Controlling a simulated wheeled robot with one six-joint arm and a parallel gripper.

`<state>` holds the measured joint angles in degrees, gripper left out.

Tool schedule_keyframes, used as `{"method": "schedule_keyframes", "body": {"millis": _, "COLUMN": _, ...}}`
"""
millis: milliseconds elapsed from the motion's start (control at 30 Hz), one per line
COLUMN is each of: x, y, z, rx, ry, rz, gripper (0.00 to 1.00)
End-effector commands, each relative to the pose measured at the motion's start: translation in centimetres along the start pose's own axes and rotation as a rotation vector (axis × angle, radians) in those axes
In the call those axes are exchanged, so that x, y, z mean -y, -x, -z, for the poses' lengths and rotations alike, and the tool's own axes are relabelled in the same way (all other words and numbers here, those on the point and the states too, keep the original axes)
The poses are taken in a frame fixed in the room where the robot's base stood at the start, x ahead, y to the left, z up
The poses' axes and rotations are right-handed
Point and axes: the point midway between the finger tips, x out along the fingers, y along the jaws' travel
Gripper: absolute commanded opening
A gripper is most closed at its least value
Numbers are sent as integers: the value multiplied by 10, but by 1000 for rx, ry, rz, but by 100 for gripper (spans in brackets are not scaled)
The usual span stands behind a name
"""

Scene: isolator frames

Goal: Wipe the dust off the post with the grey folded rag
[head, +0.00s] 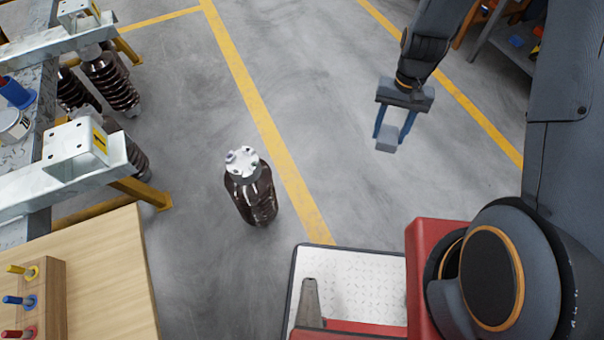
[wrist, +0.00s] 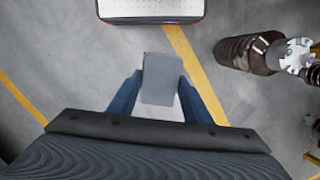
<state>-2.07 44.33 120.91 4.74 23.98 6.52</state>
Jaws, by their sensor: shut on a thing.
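The post (head: 250,190) is a dark brown, glossy insulator with a pale metal cap, standing upright on the floor in the middle of the head view. In the wrist view the post (wrist: 245,53) is at the upper right. My gripper (head: 392,135) is at the upper right of the head view, shut on the grey folded rag (head: 387,145). In the wrist view the rag (wrist: 162,78) sits between the two blue fingers of my gripper (wrist: 160,95). The rag is well to the right of the post in the head view, apart from it. Dust on the post cannot be made out.
A metal frame (head: 75,180) with several brown insulators stands at the left. A wooden table (head: 100,265) with coloured pegs (head: 28,300) is at the lower left. A shelf (head: 505,45) is at the upper right. The floor between post and gripper is clear, crossed by yellow lines.

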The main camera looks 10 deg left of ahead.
Motion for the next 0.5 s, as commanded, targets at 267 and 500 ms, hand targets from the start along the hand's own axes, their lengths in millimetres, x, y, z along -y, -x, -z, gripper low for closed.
{"method": "schedule_keyframes", "body": {"millis": 267, "x": 26, "y": -77, "z": -2, "rx": 154, "ry": -107, "rz": 28, "gripper": 27}}
{"method": "schedule_keyframes", "body": {"millis": 500, "x": 52, "y": -130, "z": -5, "rx": 305, "ry": -196, "rz": 69, "gripper": 27}}
